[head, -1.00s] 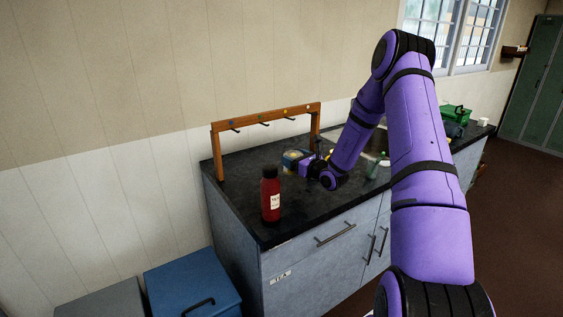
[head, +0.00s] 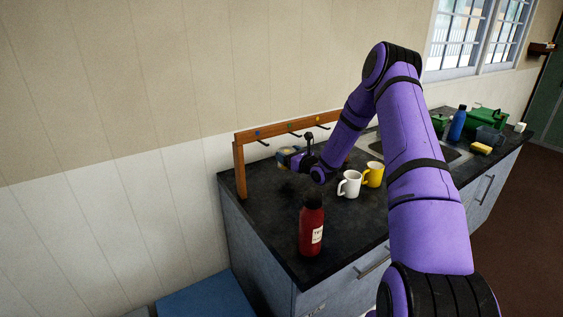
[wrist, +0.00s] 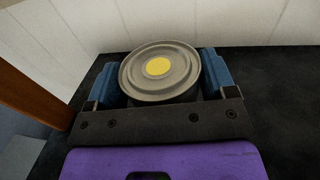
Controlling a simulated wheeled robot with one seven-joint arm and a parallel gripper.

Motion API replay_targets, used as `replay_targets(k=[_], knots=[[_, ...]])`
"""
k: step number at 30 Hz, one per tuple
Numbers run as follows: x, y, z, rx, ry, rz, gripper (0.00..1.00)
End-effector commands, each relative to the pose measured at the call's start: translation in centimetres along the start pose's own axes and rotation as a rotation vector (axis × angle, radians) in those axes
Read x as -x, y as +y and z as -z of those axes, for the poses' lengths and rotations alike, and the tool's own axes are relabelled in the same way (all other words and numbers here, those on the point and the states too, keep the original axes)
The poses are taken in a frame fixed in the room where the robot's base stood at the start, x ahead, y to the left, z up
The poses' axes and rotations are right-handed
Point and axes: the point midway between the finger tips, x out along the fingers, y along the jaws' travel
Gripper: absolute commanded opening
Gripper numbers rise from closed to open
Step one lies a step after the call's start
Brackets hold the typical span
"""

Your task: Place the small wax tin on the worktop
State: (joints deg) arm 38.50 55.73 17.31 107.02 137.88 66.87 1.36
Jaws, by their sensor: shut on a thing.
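The small wax tin (wrist: 160,72) is round and grey, with a yellow dot on its lid. In the wrist view it sits between the two blue fingers of my gripper (wrist: 162,80), which is shut on it. In the head view my gripper (head: 287,157) is over the back left of the dark worktop (head: 262,213), by the wooden hook rack. The tin is mostly hidden there by the gripper. I cannot tell whether its underside touches the worktop.
The wooden rack (head: 239,170) with hooks stands along the wall. A red bottle (head: 311,228) stands at the front left. A white mug (head: 348,185) and a yellow mug (head: 373,174) stand right of my gripper. Worktop left of the bottle is bare.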

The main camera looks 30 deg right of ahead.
Motion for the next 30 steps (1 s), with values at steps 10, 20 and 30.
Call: replay_targets(k=[10, 20, 30], knots=[[-4.9, 0.0, 2.5, 0.000, -0.002, 0.000, 0.40], [-7.8, 0.0, 4.5, 0.000, -0.001, 0.000, 0.40], [-8.2, -0.1, 4.9, 0.000, -0.001, 0.001, 0.40]])
